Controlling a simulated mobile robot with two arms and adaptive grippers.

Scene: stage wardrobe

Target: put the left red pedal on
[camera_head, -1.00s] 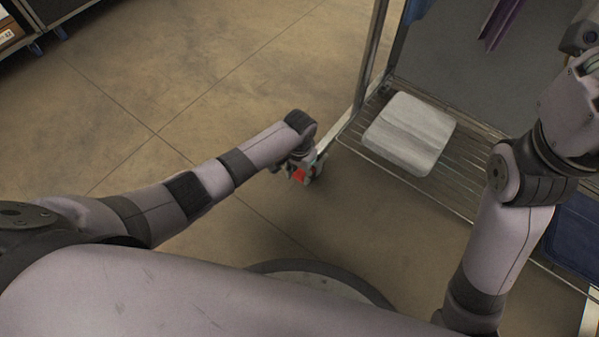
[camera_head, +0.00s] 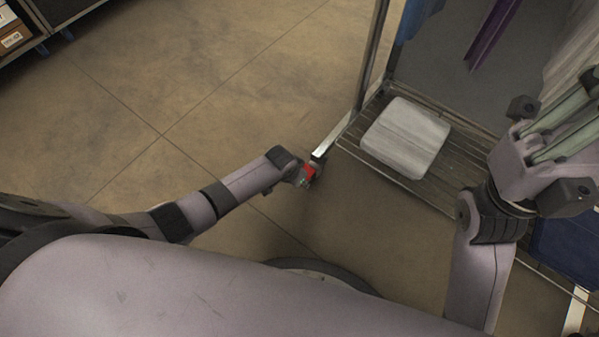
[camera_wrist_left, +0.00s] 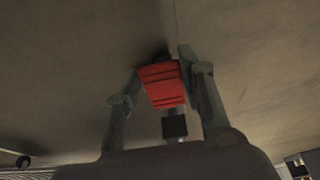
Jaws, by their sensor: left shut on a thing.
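The red pedal (camera_head: 310,172) is low near the floor, at the near end of the rack's pale foot bar (camera_head: 334,136). In the left wrist view the ribbed red pedal (camera_wrist_left: 163,85) sits between the fingers of my left gripper (camera_wrist_left: 165,80), which is shut on it. A small black block (camera_wrist_left: 175,127) shows on the wrist side of the pedal. In the head view my left gripper (camera_head: 303,177) partly covers the pedal, and I cannot tell whether the pedal touches the bar. My right gripper (camera_head: 565,125) is at the right, with its fingertips cut off by the frame edge.
A metal rack post (camera_head: 372,55) and a wire shelf (camera_head: 375,108) stand right of my left gripper. A grey-white folded pad (camera_head: 405,138) lies on the shelf. Blue fabric (camera_head: 568,240) and a purple strip (camera_head: 493,35) are at the right.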

